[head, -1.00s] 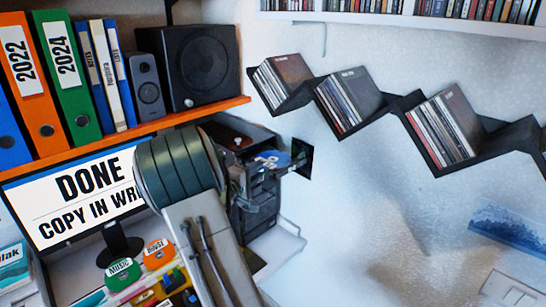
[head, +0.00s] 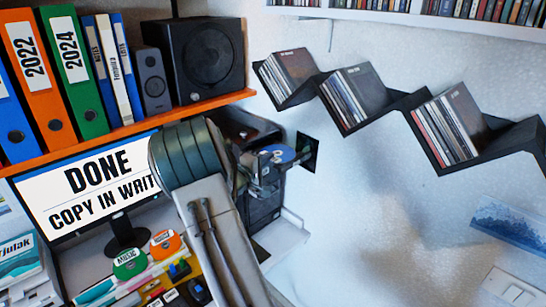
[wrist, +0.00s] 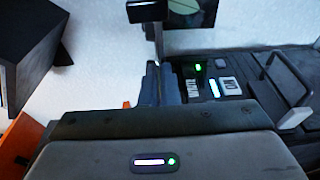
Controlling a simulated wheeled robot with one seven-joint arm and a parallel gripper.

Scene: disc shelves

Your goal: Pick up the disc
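A blue and white disc (head: 277,154) shows in the head view at the front of the dark computer tower (head: 262,212), below the right end of the orange shelf. My gripper (head: 263,172) is right at the disc, its dark fingers overlapping it in this view. I cannot tell whether they touch it or hold it. In the wrist view my gripper (wrist: 163,85) points up the picture, with its body across the bottom. A thin pale upright strip stands beyond the fingers; I cannot tell if it is the disc edge-on. The finger gap is not clear.
The monitor (head: 95,190) reads "DONE". An orange shelf (head: 130,130) with binders and speakers (head: 208,60) is close above my arm. A black zigzag shelf (head: 395,104) with discs is on the right wall.

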